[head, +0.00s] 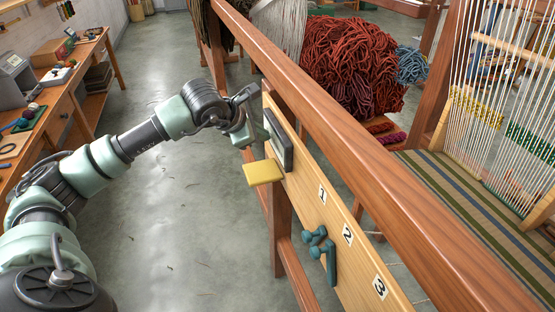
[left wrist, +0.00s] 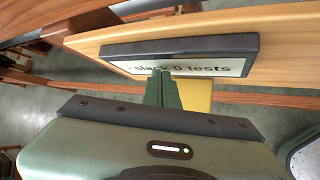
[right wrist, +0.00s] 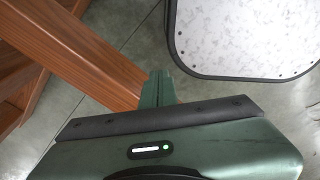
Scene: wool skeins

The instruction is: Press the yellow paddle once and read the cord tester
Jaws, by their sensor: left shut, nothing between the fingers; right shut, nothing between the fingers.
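The yellow paddle (head: 263,172) sticks out from a pale wooden board (head: 307,187) on the loom frame. The cord tester's dark-framed display (head: 279,141) is just above it. In the left wrist view the display (left wrist: 200,66) reads "slack 0 tests", and the paddle (left wrist: 197,95) shows partly behind my gripper. My left gripper (head: 261,133) is shut and empty, its tips in front of the display's lower edge and above the paddle; contact cannot be told. My right gripper (right wrist: 158,76) is shut and empty, seen only in the right wrist view.
The board carries labels 1, 2, 3 and teal handles (head: 318,243). Red wool (head: 350,65) hangs beyond. A speckled pale panel (right wrist: 245,35) is near my right gripper.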

